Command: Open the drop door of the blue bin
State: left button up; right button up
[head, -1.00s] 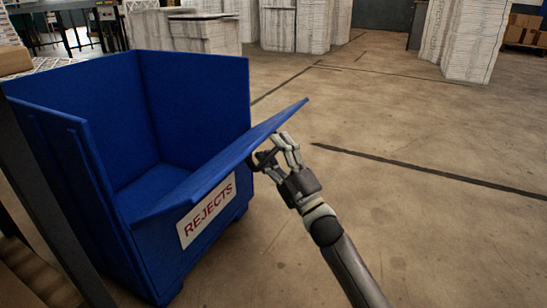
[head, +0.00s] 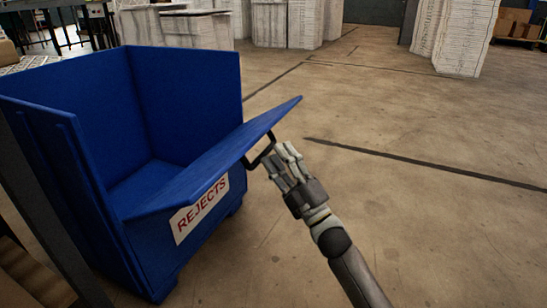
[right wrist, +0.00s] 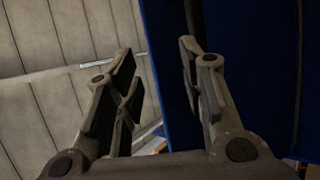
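The blue bin (head: 75,180) stands at the left in the head view, with its inside in sight. A black handle (head: 258,153) shows under the door's outer edge. A white REJECTS label (head: 200,208) is on the front panel below. My left gripper is out of view.
A dark post (head: 45,215) stands close at the left, in front of the bin. White stacks (head: 185,28) stand behind it, and another stack (head: 463,38) is at the far right. The concrete floor (head: 430,220) to the right is clear.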

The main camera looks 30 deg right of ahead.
jog(key=a+f+b+v, duration=0.1)
jog(key=v, duration=0.6)
jog(key=shift+w+d, duration=0.15)
jog(key=shift+w, duration=0.15)
jog(key=shift+f, duration=0.1)
dwell(0.5)
jog(key=shift+c, duration=0.3)
